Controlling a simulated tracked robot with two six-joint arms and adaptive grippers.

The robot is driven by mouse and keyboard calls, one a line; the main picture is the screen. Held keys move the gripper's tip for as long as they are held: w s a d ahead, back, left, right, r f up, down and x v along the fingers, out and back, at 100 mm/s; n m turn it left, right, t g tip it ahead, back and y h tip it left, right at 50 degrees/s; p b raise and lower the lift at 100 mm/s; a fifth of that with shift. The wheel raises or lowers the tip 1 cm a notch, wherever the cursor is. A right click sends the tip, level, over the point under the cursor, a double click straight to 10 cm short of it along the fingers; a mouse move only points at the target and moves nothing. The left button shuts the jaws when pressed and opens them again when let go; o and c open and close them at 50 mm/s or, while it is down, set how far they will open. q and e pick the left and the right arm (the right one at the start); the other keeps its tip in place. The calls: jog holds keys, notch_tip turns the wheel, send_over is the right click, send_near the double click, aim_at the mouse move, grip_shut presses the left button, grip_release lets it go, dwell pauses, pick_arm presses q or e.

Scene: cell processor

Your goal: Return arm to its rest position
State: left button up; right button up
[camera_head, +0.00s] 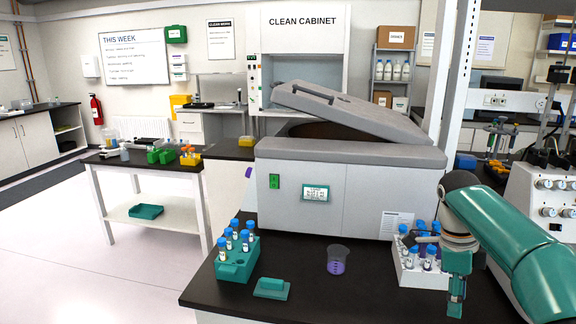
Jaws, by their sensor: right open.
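My right arm (505,235), teal and grey, comes in from the right edge. Its right gripper (456,304) points down over the black bench (370,290) at the front right. The gripper is open and holds nothing that I can see. It hangs just right of a white rack (408,275) of blue-capped tubes and overlaps its right side in the picture; I cannot tell whether they touch. My left gripper is out of view.
A grey-lidded machine (325,185) stands behind, its lid (350,110) raised. A white dial unit (540,200) is beyond my arm.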

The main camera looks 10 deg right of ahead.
jog(key=s+a+f+n+g+y, duration=0.1)
jog(key=s+a+f+n, duration=0.3)
jog(key=f, duration=0.6)
jog(key=s+a+f+n+g+y, duration=0.1)
jog(key=a+f+n, duration=0.1)
jog(key=a+f, duration=0.55)
jog(key=s+a+f+n+g+y, duration=0.1)
jog(key=s+a+f+n, duration=0.2)
jog(key=f, duration=0.9)
jog(key=s+a+f+n+t+y, duration=0.1)
jog(key=s+a+f+n+y, duration=0.1)
jog(key=s+a+f+n, duration=0.5)
jog(key=s+a+f+n+t+y, duration=0.1)
jog(key=s+a+f+n, duration=0.2)
jog(key=s+a, duration=0.45)
jog(key=w+n+t, duration=0.1)
jog(key=n, duration=0.1)
jog(key=d+n+t, duration=0.1)
jog(key=n, duration=0.1)
jog(key=w+d+f+n+t, duration=0.1)
jog(key=shift+w+d+n, duration=0.25)
jog(key=shift+w+n, duration=0.1)
jog(key=shift+n, duration=0.05)
jog(key=shift+c, duration=0.7)
jog(key=shift+s, duration=0.15)
